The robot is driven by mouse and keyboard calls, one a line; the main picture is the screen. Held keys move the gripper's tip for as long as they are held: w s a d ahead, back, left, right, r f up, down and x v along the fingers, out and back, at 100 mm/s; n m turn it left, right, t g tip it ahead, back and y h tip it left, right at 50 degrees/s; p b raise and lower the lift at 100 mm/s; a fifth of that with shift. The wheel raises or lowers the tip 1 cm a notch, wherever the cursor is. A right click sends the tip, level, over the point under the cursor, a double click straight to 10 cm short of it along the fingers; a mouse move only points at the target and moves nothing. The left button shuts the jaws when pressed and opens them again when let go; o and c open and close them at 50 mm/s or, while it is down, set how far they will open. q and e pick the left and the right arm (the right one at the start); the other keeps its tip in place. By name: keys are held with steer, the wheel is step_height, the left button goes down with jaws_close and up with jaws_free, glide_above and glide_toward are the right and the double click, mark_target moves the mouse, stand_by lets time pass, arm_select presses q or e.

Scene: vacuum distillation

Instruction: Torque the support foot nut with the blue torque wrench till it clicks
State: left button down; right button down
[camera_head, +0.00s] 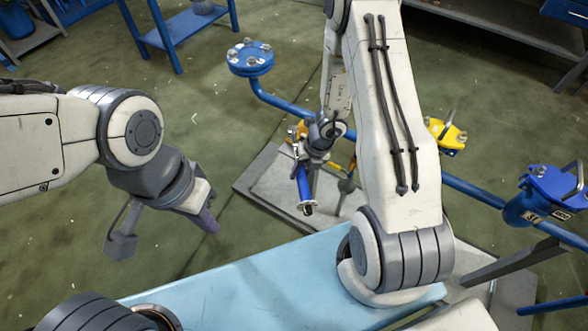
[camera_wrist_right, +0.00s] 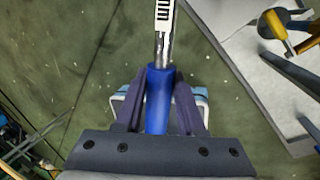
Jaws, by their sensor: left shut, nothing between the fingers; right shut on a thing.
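My right gripper (camera_head: 312,157) is shut on the blue handle of the torque wrench (camera_head: 304,186), over the grey base plate (camera_head: 258,186) in the head view. In the right wrist view the dark fingers (camera_wrist_right: 160,100) flank the blue handle (camera_wrist_right: 158,88). A steel shaft with a white marked label runs from it past the top edge, so the wrench's working end is out of that view. My left gripper (camera_head: 207,221) is shut and empty, left of the plate and apart from the wrench. I cannot make out the support foot nut in either view.
A blue pipe (camera_head: 285,104) with a bolted flange (camera_head: 250,58) runs behind the plate. A yellow-handled valve (camera_head: 447,133) and a blue valve (camera_head: 548,193) stand to the right. A light blue surface (camera_head: 250,287) lies in front. Green floor at left is mostly clear.

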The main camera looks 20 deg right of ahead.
steer(key=w+d+n+g+p, duration=0.1)
steer(key=d+n+p, duration=0.2)
steer(key=d, duration=0.2)
steer(key=w+d+n+g+p, duration=0.1)
steer(key=d+n+p, duration=0.2)
steer(key=d+n, duration=0.1)
steer(key=w+d+n+g+p, duration=0.1)
steer(key=d+n+p, duration=0.2)
steer(key=d, duration=0.2)
steer(key=shift+w+d+n, duration=0.3)
steer(key=shift+w+d, duration=0.05)
stand_by(0.7)
steer(key=shift+r, duration=0.1)
